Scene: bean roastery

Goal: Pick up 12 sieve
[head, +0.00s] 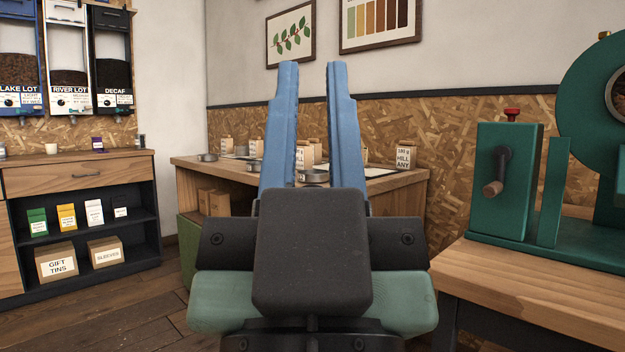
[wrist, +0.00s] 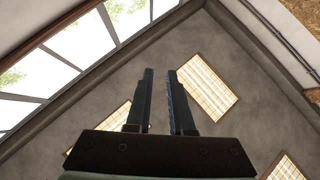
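My gripper (head: 312,68) points up in front of the head camera, its two blue fingers apart with nothing between them. The wrist view also shows the gripper (wrist: 160,74) open and empty against the ceiling. Two low round metal pieces that look like sieves are on the wooden table behind the gripper. One metal piece (head: 208,157) is near the table's left end, and another metal piece (head: 314,177) shows between the fingers. No number can be read on either, so I cannot tell which is the 12 sieve. The gripper is well apart from both.
The wooden table (head: 400,182) stands against the back wall, with several small labelled bags on it. A green machine (head: 508,180) stands on a bench (head: 540,290) at right. A shelf cabinet (head: 75,178) is at left. Floor (head: 120,315) is clear between cabinet and table.

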